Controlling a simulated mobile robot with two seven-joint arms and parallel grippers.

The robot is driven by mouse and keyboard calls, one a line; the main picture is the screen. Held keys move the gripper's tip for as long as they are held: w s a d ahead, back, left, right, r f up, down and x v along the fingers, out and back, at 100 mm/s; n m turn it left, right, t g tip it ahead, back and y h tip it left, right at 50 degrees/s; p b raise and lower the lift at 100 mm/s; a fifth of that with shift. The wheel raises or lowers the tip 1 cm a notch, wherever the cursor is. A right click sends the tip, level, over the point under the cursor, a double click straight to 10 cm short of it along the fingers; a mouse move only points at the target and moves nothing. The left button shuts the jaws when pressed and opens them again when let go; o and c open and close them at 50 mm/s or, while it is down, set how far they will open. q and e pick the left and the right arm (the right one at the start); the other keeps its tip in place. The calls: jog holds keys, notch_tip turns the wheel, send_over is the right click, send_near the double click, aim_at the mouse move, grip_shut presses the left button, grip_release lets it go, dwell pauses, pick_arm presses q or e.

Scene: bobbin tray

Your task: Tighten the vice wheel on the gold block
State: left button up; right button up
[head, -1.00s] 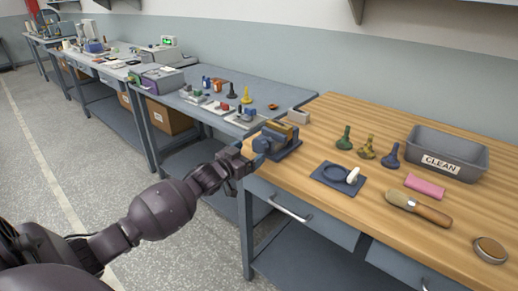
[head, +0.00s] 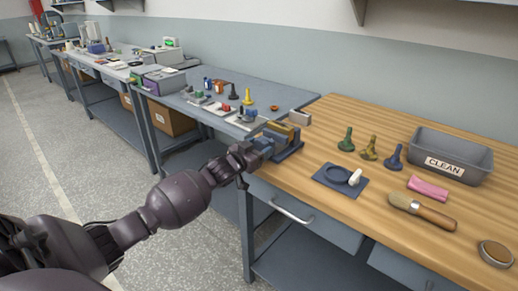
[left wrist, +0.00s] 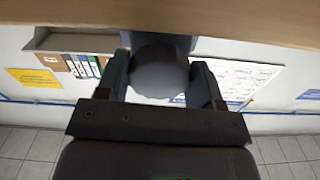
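The vice (head: 285,143) stands at the left front corner of the wooden bench, with the gold block (head: 280,131) in its jaws. Its blue-grey wheel (head: 262,146) faces my left gripper (head: 248,160). In the left wrist view the round wheel (left wrist: 158,74) sits between the two spread fingers of my left gripper (left wrist: 160,84), one on each side. A small gap shows beside the right finger; firm contact cannot be made out. My right gripper is not in view.
A grey bench (head: 285,97) adjoins at the left.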

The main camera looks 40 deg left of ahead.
pick_arm(q)
jog(key=c, duration=0.3)
jog(key=shift+r+m+p, duration=0.25)
jog(key=shift+m+p, duration=0.35)
jog(key=shift+m, duration=1.1)
jog(key=shift+f+m+p, duration=0.1)
jog(key=shift+m+p, duration=0.35)
jog(key=shift+m, duration=0.35)
jog(key=shift+f, duration=0.15)
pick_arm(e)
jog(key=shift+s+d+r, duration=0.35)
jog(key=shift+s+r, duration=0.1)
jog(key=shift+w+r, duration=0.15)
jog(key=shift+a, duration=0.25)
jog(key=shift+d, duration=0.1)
